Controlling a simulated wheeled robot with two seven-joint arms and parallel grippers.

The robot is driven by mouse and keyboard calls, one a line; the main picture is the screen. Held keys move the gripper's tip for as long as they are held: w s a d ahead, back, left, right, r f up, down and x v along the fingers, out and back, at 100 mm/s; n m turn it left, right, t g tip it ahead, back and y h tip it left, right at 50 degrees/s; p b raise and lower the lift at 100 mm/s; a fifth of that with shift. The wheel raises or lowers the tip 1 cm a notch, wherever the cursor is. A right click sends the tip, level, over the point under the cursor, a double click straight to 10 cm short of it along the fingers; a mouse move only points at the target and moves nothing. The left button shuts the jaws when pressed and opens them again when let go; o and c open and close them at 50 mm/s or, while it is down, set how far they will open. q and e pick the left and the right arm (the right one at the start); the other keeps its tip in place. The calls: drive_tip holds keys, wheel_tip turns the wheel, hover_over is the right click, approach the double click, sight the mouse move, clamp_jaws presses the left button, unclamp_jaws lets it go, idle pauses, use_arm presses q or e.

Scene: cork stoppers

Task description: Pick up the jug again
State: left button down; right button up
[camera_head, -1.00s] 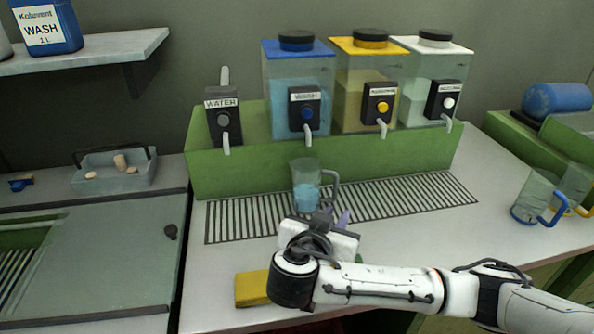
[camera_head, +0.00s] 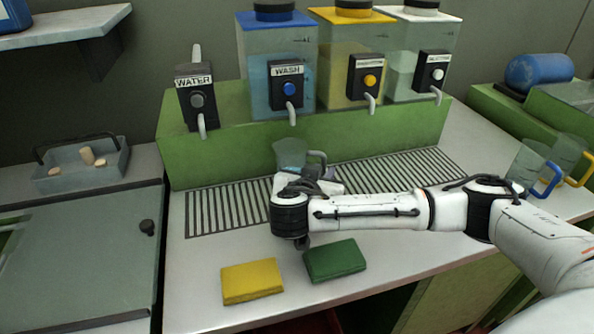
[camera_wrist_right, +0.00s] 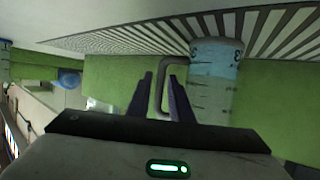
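The clear jug (camera_head: 290,153) with a grey handle (camera_head: 318,160) stands on the slotted drain grate under the WASH tap. My right wrist hides its lower part in the head view. In the right wrist view, which looks upside down, the jug (camera_wrist_right: 218,80) holds some pale blue liquid near its base. My right gripper (camera_wrist_right: 160,76) is open, its two dark fingers apart, with the grey handle showing between or just beyond their tips. No grip on it shows. My left gripper is not in view.
WATER, WASH and two other taps (camera_head: 287,88) line the green ledge (camera_head: 230,155) behind the jug. A yellow pad (camera_head: 252,281) and a green pad (camera_head: 335,260) lie at the front. Two more jugs (camera_head: 530,165) stand at right. A tray (camera_head: 65,180) with corks is at left.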

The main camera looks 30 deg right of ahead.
drive_tip(key=shift+w+d+f, duration=0.3)
drive_tip(key=shift+w+d, duration=0.1)
drive_tip(key=shift+d, duration=0.05)
clamp_jaws()
drive_tip(key=shift+r, duration=0.2)
